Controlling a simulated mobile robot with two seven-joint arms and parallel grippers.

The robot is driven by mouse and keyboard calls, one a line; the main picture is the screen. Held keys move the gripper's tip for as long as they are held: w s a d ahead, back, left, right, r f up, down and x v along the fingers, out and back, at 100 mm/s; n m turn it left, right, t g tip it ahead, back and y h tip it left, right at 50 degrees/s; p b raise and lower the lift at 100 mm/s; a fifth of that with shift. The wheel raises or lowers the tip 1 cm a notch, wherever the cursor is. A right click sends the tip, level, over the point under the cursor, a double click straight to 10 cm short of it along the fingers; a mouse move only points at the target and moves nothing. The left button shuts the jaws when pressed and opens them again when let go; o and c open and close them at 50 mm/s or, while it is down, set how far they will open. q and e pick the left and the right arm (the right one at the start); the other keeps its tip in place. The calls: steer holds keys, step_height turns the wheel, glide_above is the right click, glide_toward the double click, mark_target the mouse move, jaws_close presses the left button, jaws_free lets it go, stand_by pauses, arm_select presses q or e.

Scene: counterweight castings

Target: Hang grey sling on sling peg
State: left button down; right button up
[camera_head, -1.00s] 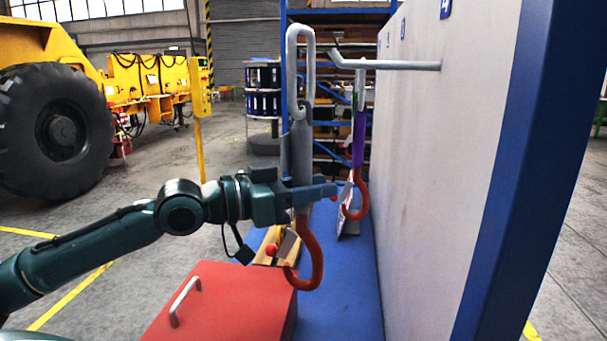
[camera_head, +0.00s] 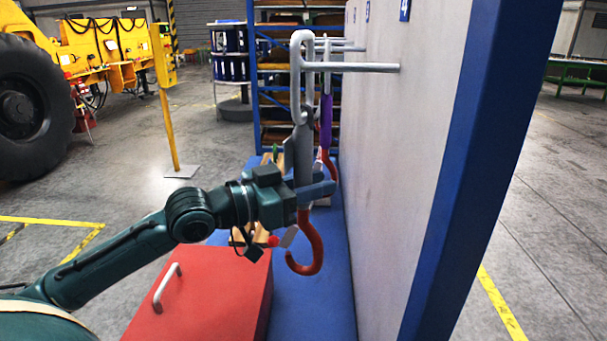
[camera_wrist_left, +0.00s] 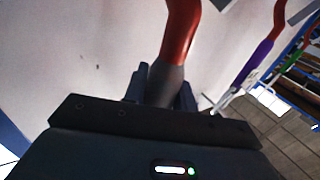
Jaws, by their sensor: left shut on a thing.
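The grey sling (camera_head: 304,150) hangs upright, with a long pale metal link (camera_head: 296,80) at its top and a red hook (camera_head: 317,250) at its bottom. My left gripper (camera_head: 318,191) is shut on its lower grey part, just above the hook. The nearest sling peg (camera_head: 365,67) sticks out leftward from the pale panel. Its outer end meets the link's outline in the head view; I cannot tell whether it passes through the link. In the left wrist view the grey part (camera_wrist_left: 166,88) sits between the fingers, with the red hook (camera_wrist_left: 180,30) beyond. My right gripper is not in view.
A purple sling (camera_head: 326,122) hangs just behind, near further pegs (camera_head: 345,48). The pale panel (camera_head: 420,150) with its blue edge post (camera_head: 455,180) stands right of the gripper. A red box (camera_head: 215,295) with a handle sits below on a blue surface (camera_head: 315,310).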

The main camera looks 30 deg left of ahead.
arm_select(q)
steer(key=d, duration=0.1)
steer(key=w+d+f, duration=0.1)
steer(key=d+f+p, duration=0.1)
steer(key=shift+w+d, duration=0.25)
steer(key=shift+w, duration=0.1)
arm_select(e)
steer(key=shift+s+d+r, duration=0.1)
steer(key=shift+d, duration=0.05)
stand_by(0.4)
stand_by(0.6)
arm_select(q)
steer(key=c, duration=1.2)
jaws_free()
steer(key=shift+f, duration=0.1)
steer(key=shift+o, duration=0.7)
steer(key=shift+f, duration=0.2)
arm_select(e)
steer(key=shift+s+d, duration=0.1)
